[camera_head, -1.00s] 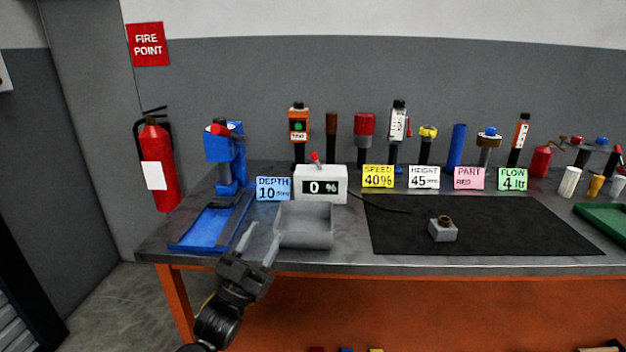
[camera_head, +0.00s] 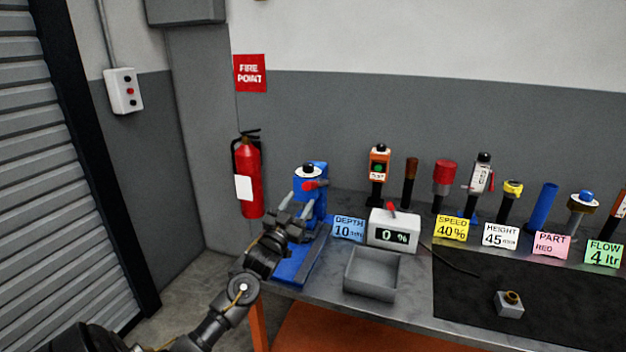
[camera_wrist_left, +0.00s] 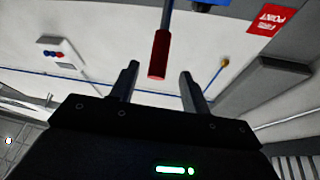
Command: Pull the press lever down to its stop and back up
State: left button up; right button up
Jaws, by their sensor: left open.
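The blue press (camera_head: 316,190) stands at the left end of the bench. Its lever has a red grip (camera_head: 314,185) that sticks out toward my left gripper. My left gripper (camera_head: 296,199) is in front of the press, its two fingers open and pointing up toward the lever. In the left wrist view the red grip (camera_wrist_left: 159,54) hangs from a grey rod, between and just beyond the open fingertips (camera_wrist_left: 157,72); nothing is clamped. The press's lower column is partly hidden behind my gripper. My right gripper does not show.
A display box reading 0 % (camera_head: 393,231) and a grey tray (camera_head: 371,274) are right of the press. A blue DEPTH card (camera_head: 348,229) stands close beside it. Several tools line the back. A fire extinguisher (camera_head: 247,178) is at the left.

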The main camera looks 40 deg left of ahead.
aim_at(312, 182)
pick_arm(q)
jog(key=p+x, duration=0.2)
jog(key=x, duration=0.7)
jog(key=shift+p, duration=0.35)
grip_shut()
